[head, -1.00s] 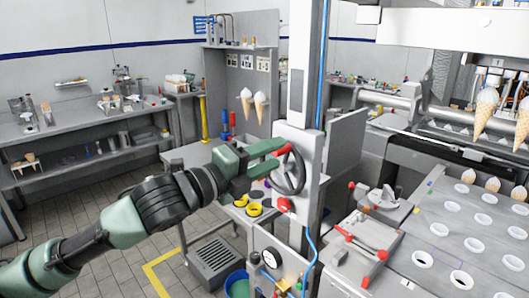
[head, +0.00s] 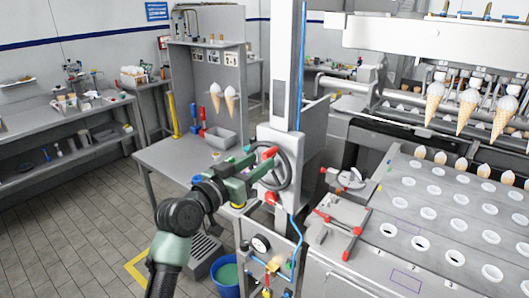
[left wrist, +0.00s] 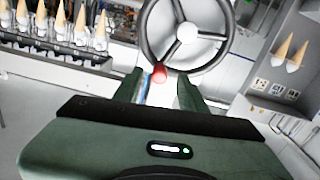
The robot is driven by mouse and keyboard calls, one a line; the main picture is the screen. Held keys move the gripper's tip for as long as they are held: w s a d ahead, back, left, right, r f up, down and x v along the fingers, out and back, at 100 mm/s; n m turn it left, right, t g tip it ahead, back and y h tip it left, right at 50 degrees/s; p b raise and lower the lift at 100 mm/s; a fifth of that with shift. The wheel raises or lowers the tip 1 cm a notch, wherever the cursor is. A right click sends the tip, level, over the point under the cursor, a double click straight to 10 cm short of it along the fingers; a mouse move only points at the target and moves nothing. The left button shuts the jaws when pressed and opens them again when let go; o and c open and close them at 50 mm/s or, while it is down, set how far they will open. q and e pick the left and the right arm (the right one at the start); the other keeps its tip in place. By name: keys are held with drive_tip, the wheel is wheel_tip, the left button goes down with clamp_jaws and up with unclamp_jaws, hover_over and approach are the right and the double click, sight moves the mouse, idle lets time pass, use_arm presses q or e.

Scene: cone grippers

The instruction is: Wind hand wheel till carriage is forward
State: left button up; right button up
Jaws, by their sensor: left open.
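The dark hand wheel (head: 283,178) stands upright on the side of a white column in the head view. In the left wrist view the hand wheel (left wrist: 148,45) shows ahead of the fingers. Its red handle (left wrist: 159,73) appears between my open left fingers; I cannot tell whether they touch it. My left gripper (head: 264,164) is at the wheel's left side in the head view and it also shows in the left wrist view (left wrist: 160,88). Cones (head: 467,108) hang below a white beam (head: 400,30); I cannot tell which part is the carriage. My right gripper is not in view.
A tray plate with round holes (head: 397,210) fills the right. A red-handled fixture (head: 337,222) stands near the wheel. A pressure gauge (head: 261,243) and blue bucket (head: 226,278) are below. A grey bench (head: 170,160) stands behind my arm. Floor at left is clear.

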sight(264, 158)
use_arm(q)
drive_tip(key=p+x, duration=0.1)
drive_tip(key=x, duration=0.2)
drive_tip(key=shift+r, duration=0.2)
drive_tip(key=shift+w+d+f, duration=0.1)
drive_tip(key=shift+w+d, duration=0.05)
drive_tip(key=shift+w, duration=0.1)
clamp_jaws()
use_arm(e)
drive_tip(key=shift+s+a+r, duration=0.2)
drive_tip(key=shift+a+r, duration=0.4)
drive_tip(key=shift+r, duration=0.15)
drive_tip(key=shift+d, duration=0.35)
